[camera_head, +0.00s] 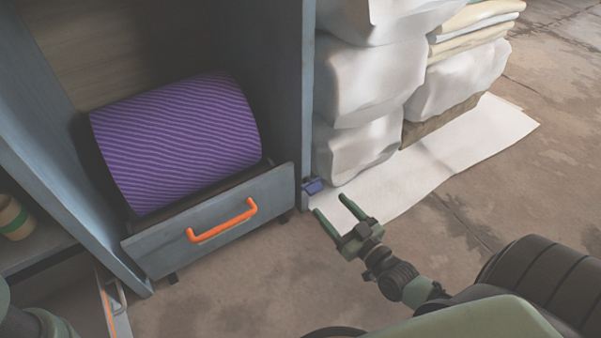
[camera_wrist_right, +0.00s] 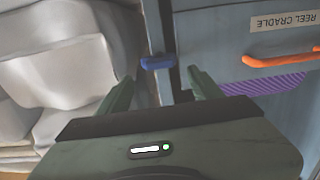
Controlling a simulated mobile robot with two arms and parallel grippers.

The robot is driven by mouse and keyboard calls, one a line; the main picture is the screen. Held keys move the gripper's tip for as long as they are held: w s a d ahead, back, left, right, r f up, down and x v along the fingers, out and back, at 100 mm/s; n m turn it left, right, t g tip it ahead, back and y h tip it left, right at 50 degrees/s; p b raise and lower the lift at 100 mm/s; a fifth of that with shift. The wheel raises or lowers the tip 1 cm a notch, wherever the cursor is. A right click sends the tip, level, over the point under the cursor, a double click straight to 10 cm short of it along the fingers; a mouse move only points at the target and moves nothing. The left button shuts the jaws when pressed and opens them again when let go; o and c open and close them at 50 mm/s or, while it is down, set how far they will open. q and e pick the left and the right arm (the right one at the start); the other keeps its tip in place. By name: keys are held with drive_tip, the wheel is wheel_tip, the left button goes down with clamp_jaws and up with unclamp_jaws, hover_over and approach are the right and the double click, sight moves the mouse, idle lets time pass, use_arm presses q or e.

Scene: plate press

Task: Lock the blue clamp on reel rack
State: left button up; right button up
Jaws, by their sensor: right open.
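The blue clamp (camera_head: 313,186) sits low on the right post of the rack, just right of the drawer front. In the right wrist view the blue clamp (camera_wrist_right: 157,63) lies ahead of my fingers, near the gap between them. My right gripper (camera_head: 331,214) is open and empty, its green fingers just short of the clamp and apart from it. The reel rack (camera_head: 307,90) is a blue-grey frame holding a purple striped reel (camera_head: 178,140) in a cradle drawer. My left gripper is not in view.
The drawer front (camera_head: 222,222) has an orange handle (camera_head: 222,221) and, in the wrist view, a "REEL CRADLE" label (camera_wrist_right: 284,22). White wrapped bundles (camera_head: 370,80) are stacked close right of the post on a white sheet (camera_head: 450,160). Bare floor lies in front.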

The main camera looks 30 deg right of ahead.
sight(317, 192)
drive_tip(key=w+b, duration=0.1)
drive_tip(key=w, duration=0.1)
drive_tip(key=w+b, duration=0.1)
drive_tip(key=w, duration=0.1)
drive_tip(key=w+b, duration=0.2)
drive_tip(key=shift+w+a+f, duration=0.15)
drive_tip(key=shift+w+a, duration=0.1)
drive_tip(key=shift+w, duration=0.15)
drive_tip(key=shift+w+b, duration=0.35)
drive_tip(key=shift+w, duration=0.35)
drive_tip(key=shift+r, duration=0.2)
drive_tip(key=c, duration=1.2)
